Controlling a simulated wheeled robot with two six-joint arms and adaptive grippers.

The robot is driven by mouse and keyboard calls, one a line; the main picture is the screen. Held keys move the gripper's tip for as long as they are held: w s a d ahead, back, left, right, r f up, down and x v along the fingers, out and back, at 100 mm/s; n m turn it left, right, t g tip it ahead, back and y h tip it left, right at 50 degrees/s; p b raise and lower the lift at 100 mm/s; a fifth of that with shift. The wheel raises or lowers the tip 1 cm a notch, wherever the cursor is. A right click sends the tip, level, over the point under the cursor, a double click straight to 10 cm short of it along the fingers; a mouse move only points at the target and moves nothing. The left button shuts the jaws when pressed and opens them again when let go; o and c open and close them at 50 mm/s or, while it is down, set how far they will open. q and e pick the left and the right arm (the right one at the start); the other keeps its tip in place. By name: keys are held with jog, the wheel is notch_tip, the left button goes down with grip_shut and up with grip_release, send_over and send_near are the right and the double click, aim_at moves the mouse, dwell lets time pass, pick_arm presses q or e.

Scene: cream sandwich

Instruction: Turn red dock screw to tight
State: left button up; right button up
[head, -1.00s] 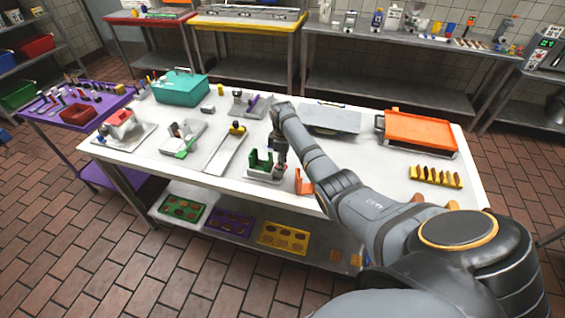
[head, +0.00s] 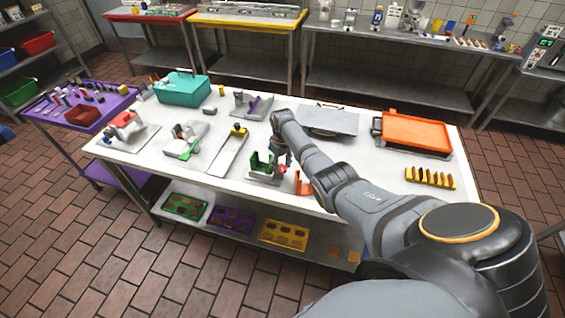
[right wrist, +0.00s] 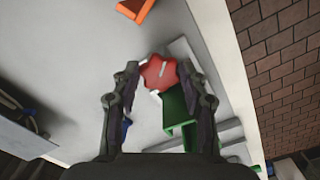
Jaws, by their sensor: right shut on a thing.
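The red dock screw shows in the right wrist view as a red lobed knob (right wrist: 158,72) with a pale line on its face. My right gripper (right wrist: 155,78) has a finger on either side of the knob and is shut on it. In the head view the right gripper (head: 281,163) is at the right side of the dock, which has a green upright part (head: 257,160) on a grey base. The green part also shows just below the knob in the right wrist view (right wrist: 176,108). My left gripper is out of view.
An orange bracket (head: 303,184) stands just right of the dock. A grey plate (head: 330,121), an orange tray (head: 416,131) and a yellow rack (head: 430,178) are farther right. A teal toolbox (head: 182,88) and other fixtures stand left on the white table (head: 355,160).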

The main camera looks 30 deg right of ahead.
aim_at(283, 168)
jog(key=m+p, duration=0.1)
jog(key=m, duration=0.4)
jog(key=shift+a, duration=0.1)
jog(key=shift+m, duration=0.4)
dwell(0.3)
jog(key=o, duration=1.2)
jog(key=shift+c, duration=0.2)
jog(key=r, duration=0.8)
jog(key=shift+d, duration=0.2)
